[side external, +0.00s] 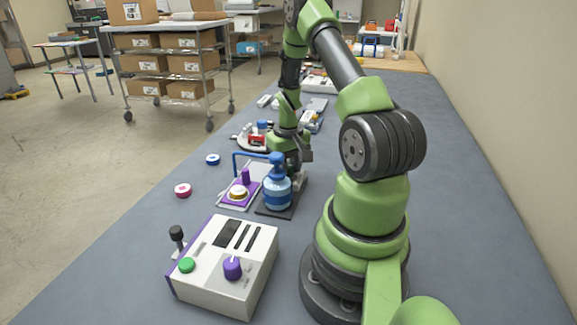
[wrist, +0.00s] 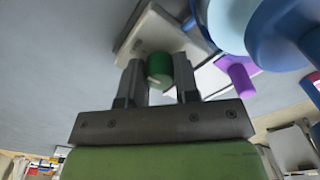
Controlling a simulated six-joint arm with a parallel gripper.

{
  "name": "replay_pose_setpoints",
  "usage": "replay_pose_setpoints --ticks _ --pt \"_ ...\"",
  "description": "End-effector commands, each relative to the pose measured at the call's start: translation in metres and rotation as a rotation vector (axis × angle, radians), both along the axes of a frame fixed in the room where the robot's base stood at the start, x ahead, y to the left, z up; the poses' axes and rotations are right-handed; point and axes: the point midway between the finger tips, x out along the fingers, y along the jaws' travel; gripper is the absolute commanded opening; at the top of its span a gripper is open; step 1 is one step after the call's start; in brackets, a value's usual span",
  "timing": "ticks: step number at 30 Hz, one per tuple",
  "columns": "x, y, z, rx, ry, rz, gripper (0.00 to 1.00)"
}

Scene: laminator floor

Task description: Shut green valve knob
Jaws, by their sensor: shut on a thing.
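The green valve knob (wrist: 160,70) is a green cylinder with a pale mark, standing on a light plate (wrist: 147,33) in the wrist view. My gripper (wrist: 158,62) has one finger on each side of the knob and is shut on it. In the side view my gripper (side external: 298,178) is low over the table, behind the blue bottle.
A blue bottle (side external: 277,190) stands close by, its blue shape (wrist: 285,30) large at upper right in the wrist view. A purple-knobbed fixture (side external: 240,192) and white control box (side external: 228,265) stand nearer the camera. The table's right side (side external: 455,200) is clear.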

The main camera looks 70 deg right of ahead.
Motion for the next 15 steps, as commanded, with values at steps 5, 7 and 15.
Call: replay_pose_setpoints --ticks 5,7,15 --pt "-0.0001 -0.0001 0.0004 0.001 -0.001 0.097 0.06" --pt "-0.0001 0.0 0.0005 0.001 -0.001 0.15 0.06" --pt "-0.0001 0.0 0.0006 0.001 0.0 0.401 0.06"
